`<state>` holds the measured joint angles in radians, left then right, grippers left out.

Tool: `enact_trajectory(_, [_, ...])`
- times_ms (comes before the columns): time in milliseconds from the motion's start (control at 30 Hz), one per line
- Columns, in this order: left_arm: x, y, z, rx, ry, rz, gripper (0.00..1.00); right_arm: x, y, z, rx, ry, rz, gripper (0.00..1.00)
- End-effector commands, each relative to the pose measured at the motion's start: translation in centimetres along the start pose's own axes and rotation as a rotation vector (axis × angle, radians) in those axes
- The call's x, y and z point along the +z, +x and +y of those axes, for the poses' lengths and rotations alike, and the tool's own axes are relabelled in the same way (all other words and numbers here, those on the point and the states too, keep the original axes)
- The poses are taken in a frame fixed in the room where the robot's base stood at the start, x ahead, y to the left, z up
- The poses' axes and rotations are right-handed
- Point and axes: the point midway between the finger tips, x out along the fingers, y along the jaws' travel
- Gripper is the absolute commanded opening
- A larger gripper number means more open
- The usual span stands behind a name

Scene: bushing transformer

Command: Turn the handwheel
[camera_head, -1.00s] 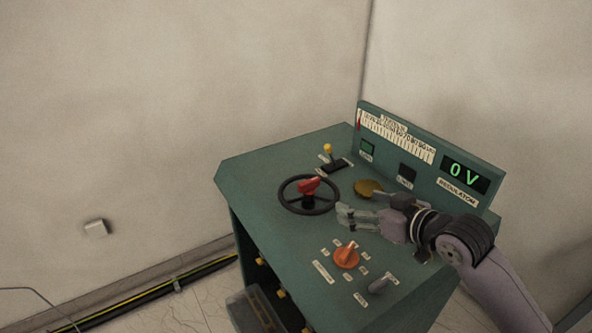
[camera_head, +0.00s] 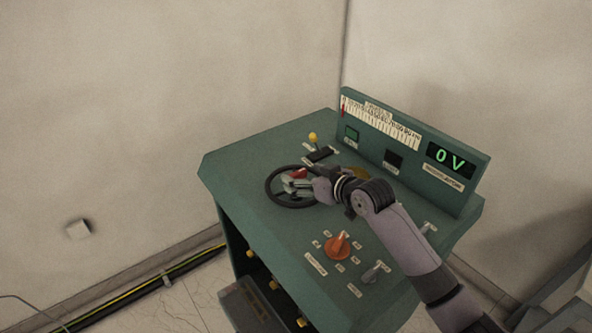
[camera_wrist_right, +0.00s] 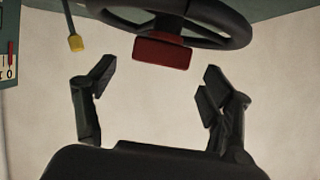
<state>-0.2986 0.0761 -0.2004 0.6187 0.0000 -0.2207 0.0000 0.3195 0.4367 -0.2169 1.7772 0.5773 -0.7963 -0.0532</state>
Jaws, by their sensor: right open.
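The black handwheel (camera_head: 271,197) with a red part (camera_head: 299,173) at its hub sits on the top of the green console (camera_head: 240,165). My right gripper (camera_head: 291,186) is over the wheel, with its fingertips close to the red part and partly covering the wheel's right side. In the right wrist view, the gripper (camera_wrist_right: 155,85) has its fingers spread apart with nothing between them. The red part (camera_wrist_right: 162,53) and the dark wheel rim (camera_wrist_right: 225,22) show just beyond the fingertips there. Contact cannot be told. My left gripper is not in view.
A yellow-tipped lever (camera_head: 313,138) stands behind the wheel. The raised panel (camera_head: 465,199) has a display (camera_head: 450,160) reading 0 V. Walls stand behind.

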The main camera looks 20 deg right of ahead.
Motion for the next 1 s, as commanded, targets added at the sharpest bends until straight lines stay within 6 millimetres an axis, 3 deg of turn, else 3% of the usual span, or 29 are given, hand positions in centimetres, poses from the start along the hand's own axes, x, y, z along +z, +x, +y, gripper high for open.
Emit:
enact_trajectory(100, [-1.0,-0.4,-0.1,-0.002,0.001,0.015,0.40,-0.2,1.9,0.0,0.000,0.001,0.000,0.75])
enact_trajectory(300, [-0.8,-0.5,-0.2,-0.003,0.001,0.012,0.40,-0.1,3.8,0.0,0.001,0.000,0.000,0.75])
enact_trajectory(667, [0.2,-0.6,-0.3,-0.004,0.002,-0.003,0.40,0.0,4.2,0.0,0.000,-0.001,0.000,0.75])
enact_trajectory(1000, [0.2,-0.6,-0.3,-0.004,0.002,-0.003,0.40,0.0,4.2,0.0,0.001,-0.001,0.000,0.52])
